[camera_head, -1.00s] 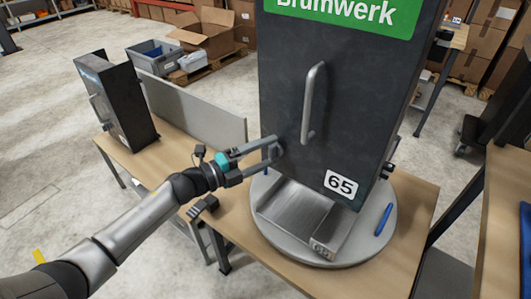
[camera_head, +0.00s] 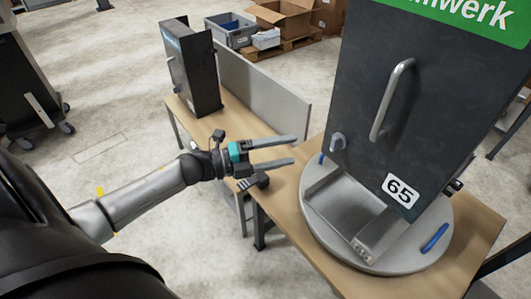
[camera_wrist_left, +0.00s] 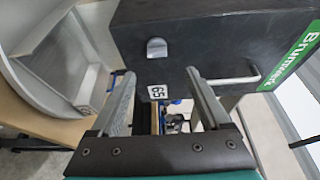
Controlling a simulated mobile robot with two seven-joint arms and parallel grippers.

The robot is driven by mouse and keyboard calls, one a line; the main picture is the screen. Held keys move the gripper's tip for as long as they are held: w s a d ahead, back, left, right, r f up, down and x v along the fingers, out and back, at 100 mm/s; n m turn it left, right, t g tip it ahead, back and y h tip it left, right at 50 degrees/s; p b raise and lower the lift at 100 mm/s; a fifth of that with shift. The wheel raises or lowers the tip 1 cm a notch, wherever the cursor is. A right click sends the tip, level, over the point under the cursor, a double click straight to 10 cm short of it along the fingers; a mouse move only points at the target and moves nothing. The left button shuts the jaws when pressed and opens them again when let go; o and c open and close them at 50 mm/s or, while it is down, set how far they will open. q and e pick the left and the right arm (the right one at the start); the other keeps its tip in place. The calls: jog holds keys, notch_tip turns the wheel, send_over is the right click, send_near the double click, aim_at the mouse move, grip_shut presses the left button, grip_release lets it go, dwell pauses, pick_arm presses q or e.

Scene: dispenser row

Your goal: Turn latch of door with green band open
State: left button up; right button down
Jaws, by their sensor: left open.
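The dark door with the green band (camera_head: 455,16) stands upright on the right in the head view and looks closed. Its grey latch (camera_head: 338,142) sits near the door's left edge; it also shows in the left wrist view (camera_wrist_left: 157,47). A vertical bar handle (camera_head: 391,100) is to its right. My left gripper (camera_head: 293,150) is open and empty, left of the latch with a gap between them. In the left wrist view my fingers (camera_wrist_left: 160,75) point towards the door face, apart from the latch. My right gripper is not in view.
The dispenser stands on a round grey base (camera_head: 403,257) with a metal chute (camera_head: 345,210) and a blue piece (camera_head: 434,238) on it. A smaller dark dispenser (camera_head: 193,70) and a grey panel (camera_head: 262,98) stand on the wooden table behind.

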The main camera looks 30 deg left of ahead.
pick_arm(q)
jog(key=v, duration=0.4)
jog(key=shift+a, duration=0.1)
dwell(0.4)
